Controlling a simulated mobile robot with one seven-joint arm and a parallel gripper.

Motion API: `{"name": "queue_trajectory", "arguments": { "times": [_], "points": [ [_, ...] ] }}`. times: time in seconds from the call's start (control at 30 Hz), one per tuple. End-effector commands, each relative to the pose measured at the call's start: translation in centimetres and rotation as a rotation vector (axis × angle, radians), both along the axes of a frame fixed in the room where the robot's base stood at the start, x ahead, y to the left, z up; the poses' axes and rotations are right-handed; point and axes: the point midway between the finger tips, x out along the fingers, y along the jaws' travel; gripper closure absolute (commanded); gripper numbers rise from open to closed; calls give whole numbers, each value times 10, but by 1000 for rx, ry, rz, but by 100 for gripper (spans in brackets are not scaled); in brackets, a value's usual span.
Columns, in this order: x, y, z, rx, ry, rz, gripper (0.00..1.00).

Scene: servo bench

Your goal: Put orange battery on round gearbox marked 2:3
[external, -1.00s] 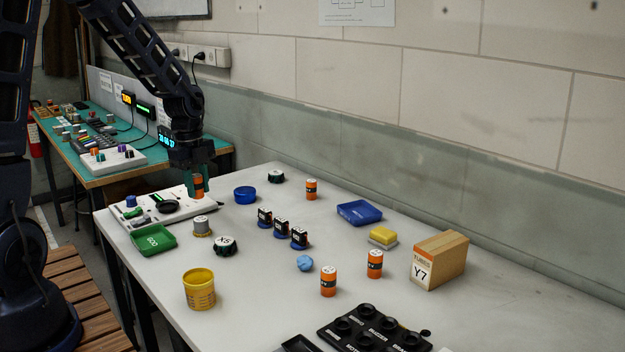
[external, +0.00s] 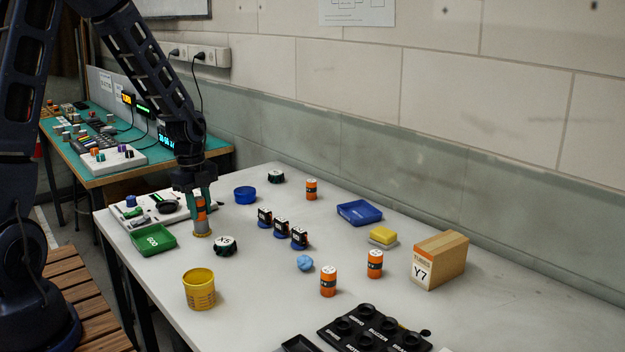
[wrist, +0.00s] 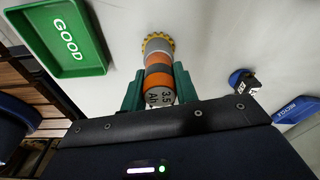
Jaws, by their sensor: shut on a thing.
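My gripper (external: 200,206) is shut on an orange battery (external: 201,212) with a dark band, held upright. In the wrist view the battery (wrist: 159,80) sits between the green fingers, its "3.5 Ah" end toward the camera. Directly below it is a round grey gearbox (external: 202,229) with a yellow toothed base. The gearbox also shows past the battery in the wrist view (wrist: 157,44). The battery is lined up with it; I cannot tell whether they touch. The gearbox's marking is hidden. A dark round gearbox-like part (external: 225,246) with a white marked top is nearby, its marking unclear.
A green GOOD tray (external: 153,240) lies just left, and a white panel (external: 178,214) is behind. A yellow cup (external: 199,289) stands in front. Several small servos (external: 281,228) and other orange batteries (external: 328,281) are to the right.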

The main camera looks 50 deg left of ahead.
Motion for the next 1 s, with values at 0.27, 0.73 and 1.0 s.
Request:
{"name": "queue_trajectory", "arguments": {
  "times": [0.27,0.73,1.0],
  "points": [
    [0,0,0,0,0,0,49],
    [0,4,32,3,-4,0,49],
    [-1,10,82,1,-3,1,49]
  ]
}}
